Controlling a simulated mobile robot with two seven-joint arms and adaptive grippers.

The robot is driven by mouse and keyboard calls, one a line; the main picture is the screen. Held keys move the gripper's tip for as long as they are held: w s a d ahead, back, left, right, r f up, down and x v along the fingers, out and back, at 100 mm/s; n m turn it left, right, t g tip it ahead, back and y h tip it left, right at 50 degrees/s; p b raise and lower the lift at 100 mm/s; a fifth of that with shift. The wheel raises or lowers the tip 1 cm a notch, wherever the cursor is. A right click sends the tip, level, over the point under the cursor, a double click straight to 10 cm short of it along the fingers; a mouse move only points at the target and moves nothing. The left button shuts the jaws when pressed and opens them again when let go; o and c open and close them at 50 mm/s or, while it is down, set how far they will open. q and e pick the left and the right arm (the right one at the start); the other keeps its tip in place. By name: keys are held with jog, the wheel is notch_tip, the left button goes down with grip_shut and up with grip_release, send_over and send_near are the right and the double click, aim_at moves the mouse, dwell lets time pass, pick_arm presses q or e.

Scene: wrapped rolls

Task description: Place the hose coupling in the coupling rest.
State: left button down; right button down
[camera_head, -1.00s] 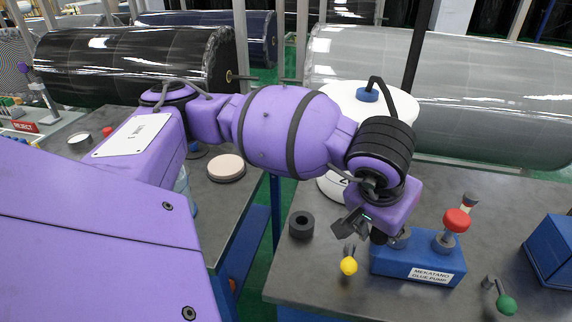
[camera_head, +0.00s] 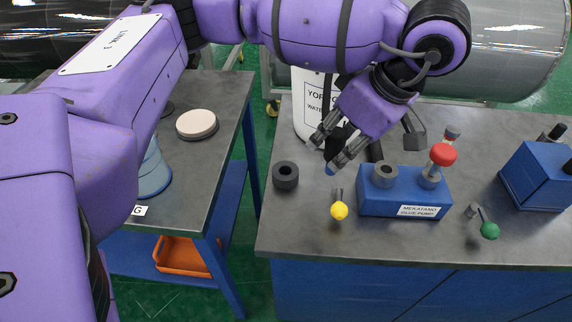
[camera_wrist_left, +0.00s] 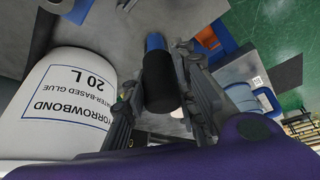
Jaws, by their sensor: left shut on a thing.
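My left gripper (camera_head: 335,155) is shut on the hose coupling, a black cylinder with a blue tip (camera_head: 330,169). It holds the coupling above the right-hand table, in front of the white glue bucket. In the left wrist view the black coupling body (camera_wrist_left: 160,80) lies between the two fingers (camera_wrist_left: 157,92), its blue end pointing away. A short black open ring (camera_head: 285,175), which looks like the coupling rest, stands on the table left of and below the gripper. It appears empty. My right gripper is not in view.
The blue glue pump (camera_head: 400,203) with a grey socket and red knob (camera_head: 442,154) stands right of the gripper. A yellow-knobbed valve (camera_head: 339,210) is in front. The white glue bucket (camera_head: 308,110) is behind. A green knob (camera_head: 489,230) and blue box (camera_head: 538,178) are farther right.

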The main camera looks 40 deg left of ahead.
pick_arm(q)
jog(key=shift+w+a+f+p, duration=0.15)
jog(key=shift+w+a+f, duration=0.25)
jog(key=shift+a+f, duration=1.75)
jog(key=shift+w+a+f+p, duration=0.1)
jog(key=shift+w+a+f, duration=0.3)
jog(key=shift+a+f, duration=1.75)
jog(key=shift+w+a+f+p, duration=0.15)
jog(key=shift+w+a+f, duration=0.25)
jog(key=shift+a+f, duration=1.75)
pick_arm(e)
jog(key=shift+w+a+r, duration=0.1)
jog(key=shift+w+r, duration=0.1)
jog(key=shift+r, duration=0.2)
pick_arm(q)
jog(key=c, duration=1.4)
grip_release()
jog(key=shift+r, duration=0.25)
jog(key=v, duration=1.2)
jog(key=shift+f, duration=0.1)
